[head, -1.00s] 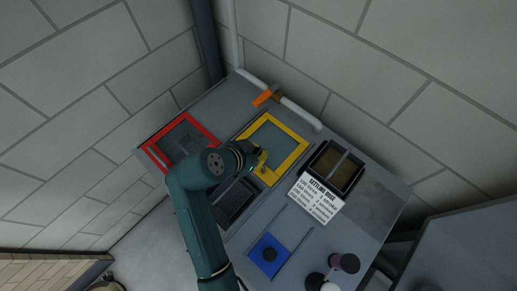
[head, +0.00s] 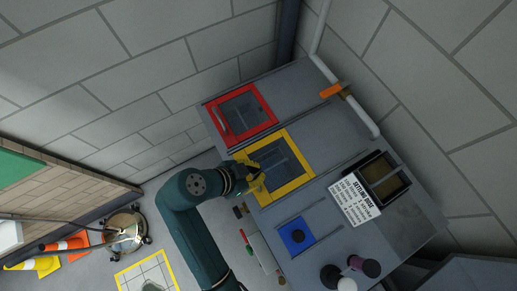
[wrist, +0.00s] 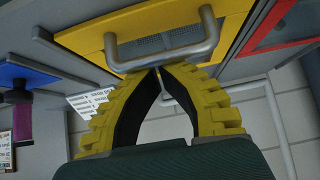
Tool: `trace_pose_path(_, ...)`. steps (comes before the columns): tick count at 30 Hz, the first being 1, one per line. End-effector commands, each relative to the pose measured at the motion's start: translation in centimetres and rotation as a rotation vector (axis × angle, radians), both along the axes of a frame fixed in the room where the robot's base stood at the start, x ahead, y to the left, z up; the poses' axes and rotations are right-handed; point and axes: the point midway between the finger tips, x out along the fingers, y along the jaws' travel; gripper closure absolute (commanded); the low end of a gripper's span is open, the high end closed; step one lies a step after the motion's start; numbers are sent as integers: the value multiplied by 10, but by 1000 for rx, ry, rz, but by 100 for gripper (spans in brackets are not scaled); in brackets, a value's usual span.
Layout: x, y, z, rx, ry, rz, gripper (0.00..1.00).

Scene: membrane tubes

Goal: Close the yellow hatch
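The yellow hatch (head: 250,162) is a yellow-framed panel on the grey bench, beside the red hatch (head: 272,119). Its dark inner panel shows in the head view, and no uncovered opening shows beside it there. In the wrist view, the hatch's yellow face (wrist: 85,38) carries a grey bar handle (wrist: 190,58). My gripper (wrist: 157,70) has yellow fingers with black pads. Its tips meet at the handle, with the bar crossing them rather than lying between them. Whether the tips press on the bar is hard to tell.
A blue hatch (head: 297,237) lies to one side, with purple and white knobs nearby. A white sign (head: 354,200) and a dark open box (head: 384,180) stand toward the back. A pipe with an orange lever (head: 331,91) runs behind. Cones stand on the floor at left.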

Motion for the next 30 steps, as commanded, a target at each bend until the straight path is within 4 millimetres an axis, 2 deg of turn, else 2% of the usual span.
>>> trace_pose_path(15,-2,0,0,0,1,-8,100)
trace_pose_path(18,3,-8,3,1,-1,-9,100)
trace_pose_path(23,19,-33,13,-1,-3,-6,100)
trace_pose_path(24,14,-20,22,1,-5,3,100)
trace_pose_path(30,-5,11,59,1,-4,3,100)
